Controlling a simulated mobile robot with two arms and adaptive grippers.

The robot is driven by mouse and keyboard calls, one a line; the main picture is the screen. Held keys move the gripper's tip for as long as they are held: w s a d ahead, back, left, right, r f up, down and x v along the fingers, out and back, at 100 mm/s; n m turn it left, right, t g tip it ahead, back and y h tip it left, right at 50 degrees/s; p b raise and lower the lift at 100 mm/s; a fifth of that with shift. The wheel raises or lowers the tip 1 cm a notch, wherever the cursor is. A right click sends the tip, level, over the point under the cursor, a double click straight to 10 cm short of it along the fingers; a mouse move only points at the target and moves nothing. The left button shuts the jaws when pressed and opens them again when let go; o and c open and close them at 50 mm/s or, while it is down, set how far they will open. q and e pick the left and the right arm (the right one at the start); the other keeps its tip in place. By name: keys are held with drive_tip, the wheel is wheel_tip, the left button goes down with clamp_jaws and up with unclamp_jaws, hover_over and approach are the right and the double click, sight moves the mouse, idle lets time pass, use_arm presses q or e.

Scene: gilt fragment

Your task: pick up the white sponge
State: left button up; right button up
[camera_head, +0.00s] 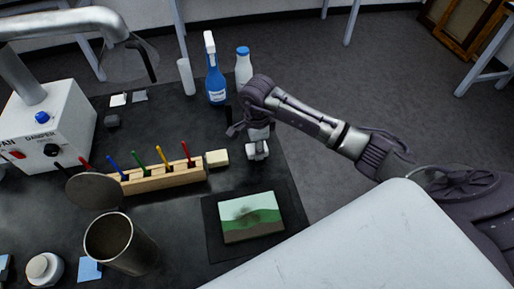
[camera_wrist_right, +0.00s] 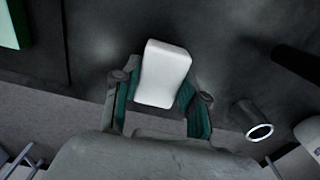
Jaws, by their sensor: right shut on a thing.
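The white sponge (camera_wrist_right: 165,72) is a pale rounded block between the two fingers of my right gripper (camera_wrist_right: 160,95) in the right wrist view. The fingers have green inner pads and are shut on its sides. In the head view my right gripper (camera_head: 257,149) is over the right part of the black table, right of a small cream block (camera_head: 217,158). The sponge is hard to tell from the gripper there, and its height over the table is unclear. My left gripper is not in view.
A wooden rack (camera_head: 160,178) with several coloured-handled tools stands left of the gripper. A blue spray bottle (camera_head: 215,84) and a white bottle (camera_head: 243,68) stand behind it. A small landscape painting (camera_head: 252,217) lies in front. A metal cup (camera_head: 119,246) stands front left.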

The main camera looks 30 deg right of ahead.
wheel_tip(320, 180, up, 3)
drive_tip(key=shift+w+r+b, duration=0.1)
drive_tip(key=shift+r+b, duration=0.1)
drive_tip(key=shift+b, duration=0.55)
drive_tip(key=s+d+r+b, duration=0.1)
drive_tip(key=s+d+r, duration=0.1)
drive_tip(key=s, duration=0.3)
drive_tip(key=s+d+r+b, duration=0.2)
drive_tip(key=s+r, duration=0.3)
drive_tip(key=s, duration=0.1)
drive_tip(key=shift+d+r, duration=0.15)
drive_tip(key=shift+d, duration=0.25)
